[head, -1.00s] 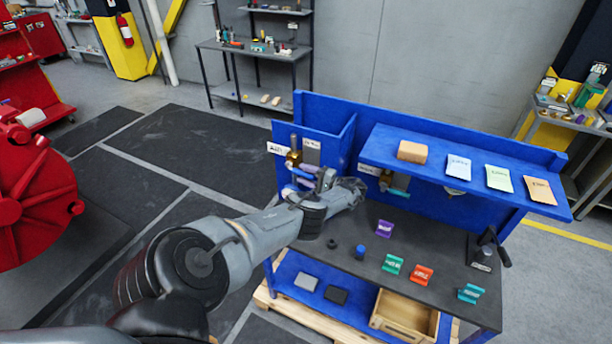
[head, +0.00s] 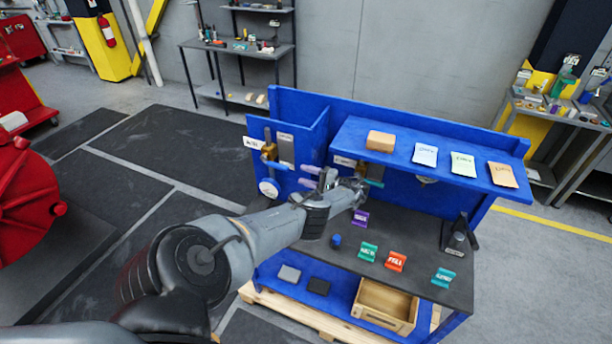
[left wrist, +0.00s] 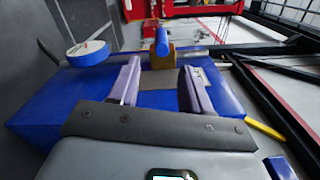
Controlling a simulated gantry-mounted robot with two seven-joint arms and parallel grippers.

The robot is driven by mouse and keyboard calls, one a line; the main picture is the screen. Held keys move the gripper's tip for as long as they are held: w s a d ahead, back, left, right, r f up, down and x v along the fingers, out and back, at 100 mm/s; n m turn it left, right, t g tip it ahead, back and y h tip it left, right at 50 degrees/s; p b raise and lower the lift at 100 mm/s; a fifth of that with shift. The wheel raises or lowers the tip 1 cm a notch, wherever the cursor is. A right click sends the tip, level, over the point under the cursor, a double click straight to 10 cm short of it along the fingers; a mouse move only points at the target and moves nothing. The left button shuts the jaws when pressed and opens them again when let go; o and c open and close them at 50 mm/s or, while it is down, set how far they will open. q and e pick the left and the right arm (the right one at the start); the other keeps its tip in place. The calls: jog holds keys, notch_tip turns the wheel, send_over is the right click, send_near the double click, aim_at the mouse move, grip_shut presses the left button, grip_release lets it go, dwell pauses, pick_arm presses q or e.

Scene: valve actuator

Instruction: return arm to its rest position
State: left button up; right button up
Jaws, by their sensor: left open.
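My left gripper (head: 309,176) is open and empty, in front of the blue bench's left panel. Its two purple fingers show in the left wrist view (left wrist: 160,88). A brass valve (head: 269,151) with a blue handle is mounted on that panel, left of the fingers and apart from them in the head view. In the left wrist view the blue handle (left wrist: 162,42) shows beyond the fingertips, between them. A second valve's teal handle (head: 374,183) shows under the shelf, partly behind my gripper. My right gripper is not in view.
A round white-faced gauge (head: 268,188) sits below the brass valve. The dark bench top (head: 420,235) holds several coloured labelled blocks, a blue knob (head: 336,240) and a black lever stand (head: 458,238). The shelf (head: 400,150) overhangs it. A wooden tray (head: 385,303) is below.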

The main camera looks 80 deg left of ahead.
pick_arm(q)
jog(key=shift+s+a, duration=0.1)
jog(key=shift+s, duration=0.1)
